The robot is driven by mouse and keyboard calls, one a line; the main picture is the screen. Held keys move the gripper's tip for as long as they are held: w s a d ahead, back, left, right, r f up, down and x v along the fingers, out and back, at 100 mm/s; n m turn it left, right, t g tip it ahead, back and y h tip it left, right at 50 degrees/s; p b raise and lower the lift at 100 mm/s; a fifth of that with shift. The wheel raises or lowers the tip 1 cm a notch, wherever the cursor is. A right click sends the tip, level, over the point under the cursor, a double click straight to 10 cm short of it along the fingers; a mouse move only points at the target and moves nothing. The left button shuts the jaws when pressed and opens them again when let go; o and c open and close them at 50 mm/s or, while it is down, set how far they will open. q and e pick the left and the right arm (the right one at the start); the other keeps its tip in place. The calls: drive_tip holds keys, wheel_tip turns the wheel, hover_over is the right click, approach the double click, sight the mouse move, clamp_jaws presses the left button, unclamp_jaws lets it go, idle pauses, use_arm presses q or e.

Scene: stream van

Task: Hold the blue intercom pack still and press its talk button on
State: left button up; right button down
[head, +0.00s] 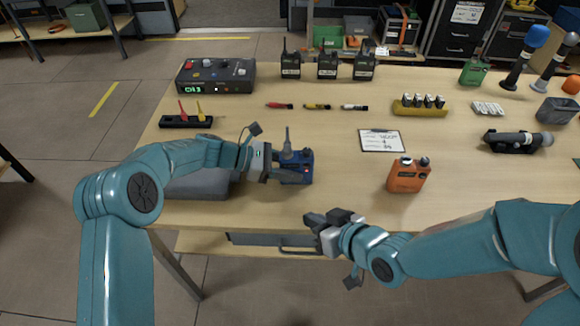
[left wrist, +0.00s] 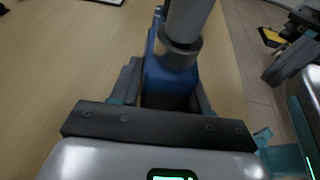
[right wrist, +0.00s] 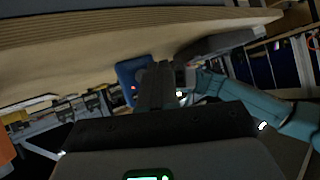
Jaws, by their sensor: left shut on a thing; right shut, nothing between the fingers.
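The blue intercom pack (head: 296,168) stands on the table left of centre, with a dark antenna or knob rising from its top. My left gripper (head: 284,170) is shut on it from the left; its fingers flank the blue body (left wrist: 170,80) in the left wrist view. My right gripper (head: 318,220) is shut and empty, in front of the table's near edge and apart from the pack. In the right wrist view the pack (right wrist: 127,72) shows beyond my shut fingers (right wrist: 158,85), with a small red light on it. I cannot make out the talk button clearly.
An orange pack (head: 407,176) stands to the right, with a clipboard (head: 382,141) behind it. A grey case (head: 195,187) lies under my left arm. Black radios (head: 327,66) and a control box (head: 215,77) stand at the back. The table between the two packs is clear.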

drive_tip(key=shift+w+r+t, duration=0.4)
drive_tip(key=shift+w+r, duration=0.4)
drive_tip(key=shift+r, duration=0.25)
approach(298, 171)
drive_tip(key=x, duration=0.4)
drive_tip(key=shift+s+a+f, duration=0.15)
drive_tip(key=shift+s+f, duration=0.1)
drive_tip(key=shift+w, duration=0.1)
idle(0.9)
drive_tip(key=shift+w, duration=0.35)
drive_tip(key=shift+w, duration=0.1)
idle(0.5)
drive_tip(key=shift+s, duration=0.6)
